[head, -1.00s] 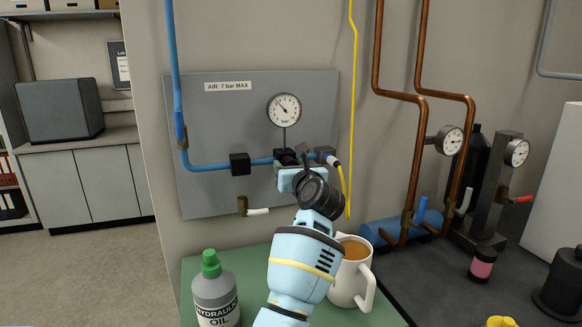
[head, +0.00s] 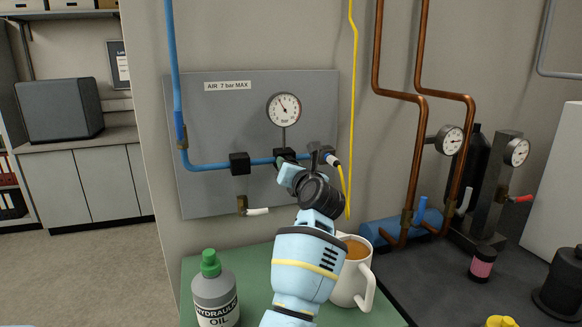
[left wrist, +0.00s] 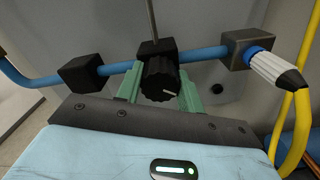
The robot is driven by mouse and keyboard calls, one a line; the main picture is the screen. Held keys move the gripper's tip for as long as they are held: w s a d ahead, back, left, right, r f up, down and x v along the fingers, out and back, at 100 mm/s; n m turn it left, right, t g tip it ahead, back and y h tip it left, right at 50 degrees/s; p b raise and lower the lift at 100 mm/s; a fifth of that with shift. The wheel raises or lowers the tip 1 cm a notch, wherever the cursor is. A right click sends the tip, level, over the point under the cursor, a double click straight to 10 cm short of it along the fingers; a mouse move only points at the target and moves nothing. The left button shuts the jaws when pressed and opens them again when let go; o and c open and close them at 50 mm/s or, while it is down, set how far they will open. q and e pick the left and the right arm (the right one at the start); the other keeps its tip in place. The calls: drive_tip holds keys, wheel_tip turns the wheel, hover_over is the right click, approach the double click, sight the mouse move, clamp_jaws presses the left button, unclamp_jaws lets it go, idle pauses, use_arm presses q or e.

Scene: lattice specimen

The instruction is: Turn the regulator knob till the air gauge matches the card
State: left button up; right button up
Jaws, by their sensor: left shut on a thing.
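The black ridged regulator knob (left wrist: 158,82) with a white pointer line sits below its black block (left wrist: 155,47) in the left wrist view. My left gripper (left wrist: 163,98) is shut on the knob, its green fingers on either side. In the head view my left gripper (head: 287,168) is rolled to one side below the block, and largely hides the knob. The round white air gauge (head: 284,109) is above it on the grey panel; its needle points up and left. A label (head: 228,86) reads "AIR 7 bar MAX". I cannot make out a separate card. My right gripper is out of view.
A blue pipe (head: 209,166) and a yellow hose (head: 350,106) run close to the gripper. A white mug (head: 350,285) of brown liquid stands beside my forearm. A hydraulic oil bottle (head: 215,291) is at its left on the green mat (head: 258,262).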

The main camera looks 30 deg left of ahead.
use_arm(q)
drive_tip(key=m, duration=0.4)
drive_tip(key=shift+m, duration=0.3)
idle(0.3)
drive_tip(key=o, duration=1)
